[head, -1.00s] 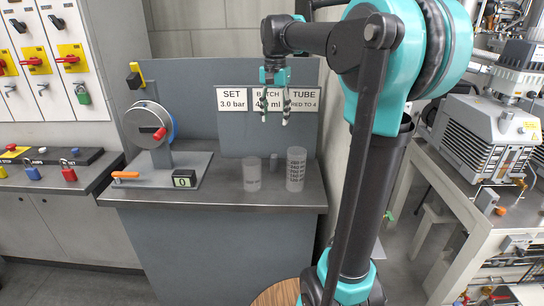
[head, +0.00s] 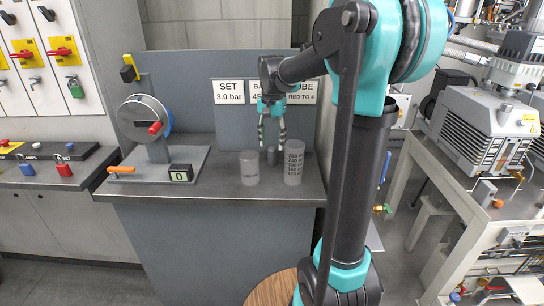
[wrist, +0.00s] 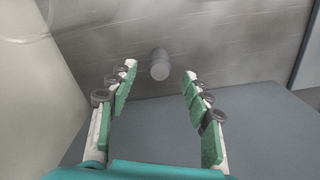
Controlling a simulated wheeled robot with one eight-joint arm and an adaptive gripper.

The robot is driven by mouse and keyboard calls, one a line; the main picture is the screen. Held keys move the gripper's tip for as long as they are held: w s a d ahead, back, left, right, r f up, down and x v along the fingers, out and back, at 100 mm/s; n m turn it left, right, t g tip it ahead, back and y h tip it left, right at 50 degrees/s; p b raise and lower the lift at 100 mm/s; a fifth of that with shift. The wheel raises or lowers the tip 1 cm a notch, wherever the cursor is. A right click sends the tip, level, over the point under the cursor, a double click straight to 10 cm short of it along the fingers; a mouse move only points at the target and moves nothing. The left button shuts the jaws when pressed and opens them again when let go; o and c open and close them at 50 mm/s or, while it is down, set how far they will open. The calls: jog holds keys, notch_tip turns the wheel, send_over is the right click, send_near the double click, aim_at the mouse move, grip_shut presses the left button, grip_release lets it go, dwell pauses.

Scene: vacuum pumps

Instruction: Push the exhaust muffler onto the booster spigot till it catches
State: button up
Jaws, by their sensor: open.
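A small dark grey cylinder (head: 272,156), perhaps the exhaust muffler, stands on the steel bench between two clear beakers. In the wrist view the grey cylinder (wrist: 159,64) lies beyond my fingertips, in the gap between them. My gripper (head: 271,136) is open and empty, pointing down above the bench near the cylinder, with no visible contact. Its two green-padded fingers are spread wide in the wrist view. A white finned pump (head: 490,130) stands on a rack at the right. I cannot make out the booster spigot.
A short beaker (head: 249,168) and a taller marked beaker (head: 293,163) flank the cylinder closely. A dial stand (head: 147,120) with a red knob and a small "0" display (head: 181,173) stand left on the bench (head: 225,197). A grey panel with signs rises behind.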

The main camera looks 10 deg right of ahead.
aim_at(272, 148)
notch_tip(272, 148, down, 5)
jog(key=shift+f, duration=0.1)
dwell(0.3)
grip_shut()
